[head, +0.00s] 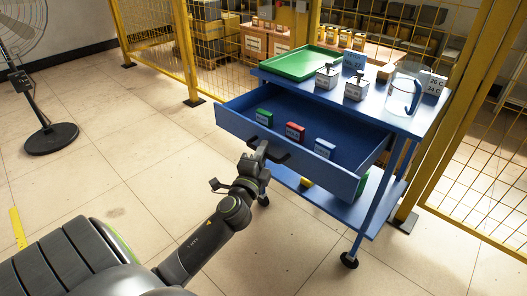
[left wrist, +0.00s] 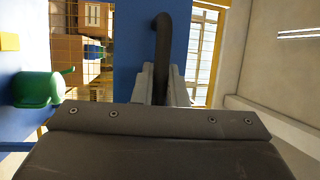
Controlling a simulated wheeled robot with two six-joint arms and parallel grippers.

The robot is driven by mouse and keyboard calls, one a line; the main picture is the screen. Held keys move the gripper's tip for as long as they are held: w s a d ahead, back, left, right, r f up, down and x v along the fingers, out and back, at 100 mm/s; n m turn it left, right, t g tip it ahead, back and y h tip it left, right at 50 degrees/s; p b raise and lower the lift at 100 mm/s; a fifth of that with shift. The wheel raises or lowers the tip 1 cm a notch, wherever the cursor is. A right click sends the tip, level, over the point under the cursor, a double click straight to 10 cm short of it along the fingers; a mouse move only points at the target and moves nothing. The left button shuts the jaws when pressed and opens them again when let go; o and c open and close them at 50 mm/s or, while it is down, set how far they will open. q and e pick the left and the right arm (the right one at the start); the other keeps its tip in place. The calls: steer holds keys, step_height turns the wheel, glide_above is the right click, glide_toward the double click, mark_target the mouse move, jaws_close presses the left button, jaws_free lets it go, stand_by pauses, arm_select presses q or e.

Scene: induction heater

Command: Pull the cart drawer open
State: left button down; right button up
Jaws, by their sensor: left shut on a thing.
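The blue cart (head: 405,125) stands in front of a yellow fence. Its drawer (head: 330,171) is pulled well out toward me. Inside lie a green box (head: 264,117), a red box (head: 296,131) and a light blue box (head: 324,147). The dark drawer handle (head: 281,154) is on the drawer's front. My left gripper (head: 262,150) is at the handle and shut on it. In the left wrist view the dark handle bar (left wrist: 162,40) runs between the fingers against the blue drawer front (left wrist: 135,60). My right gripper is not in view.
A green tray (head: 302,62), small labelled containers (head: 327,77) and a clear jug (head: 402,92) stand on the cart top. A lower shelf (head: 335,208) holds a few items. A fan (head: 50,135) stands far left. The tiled floor (head: 110,160) left of the cart is clear.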

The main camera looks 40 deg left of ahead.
arm_select(q)
steer(key=c, duration=1.5)
jaws_free()
steer(key=shift+o, duration=0.2)
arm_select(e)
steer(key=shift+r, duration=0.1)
